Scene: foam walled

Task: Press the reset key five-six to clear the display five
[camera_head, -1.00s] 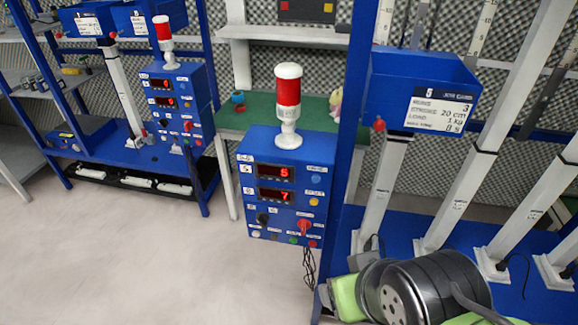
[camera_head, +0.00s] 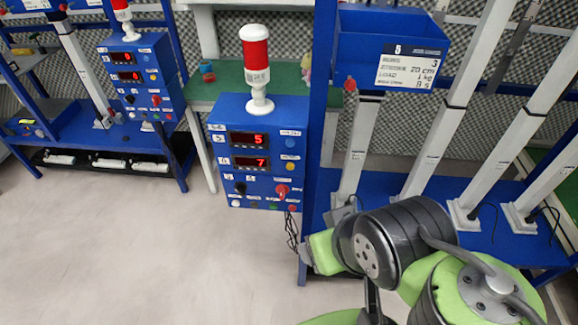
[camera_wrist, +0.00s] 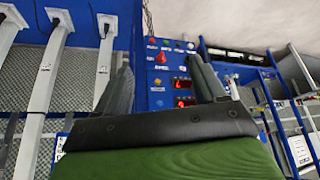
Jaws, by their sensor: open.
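A blue control box (camera_head: 232,185) stands at the middle of the head view. Its two red displays read 5 on the upper one (camera_head: 248,139) and 7 on the lower one (camera_head: 250,162). A blue button (camera_head: 290,142) and a yellow button (camera_head: 290,168) sit right of them. A red knob (camera_head: 283,190) and a row of small round keys lie below; their labels are too small to read. In the wrist view the box shows upside down, with its red knob (camera_wrist: 161,58) between the fingers of my gripper (camera_wrist: 160,64). My gripper is open and empty, apart from the box.
A red-and-white lamp (camera_head: 256,65) tops the box. A blue upright post (camera_head: 322,110) stands just right of it. A blue bin (camera_head: 360,45) and slanted white columns (camera_head: 450,120) are farther right. A similar box (camera_head: 135,75) is at left. The floor before the box is clear.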

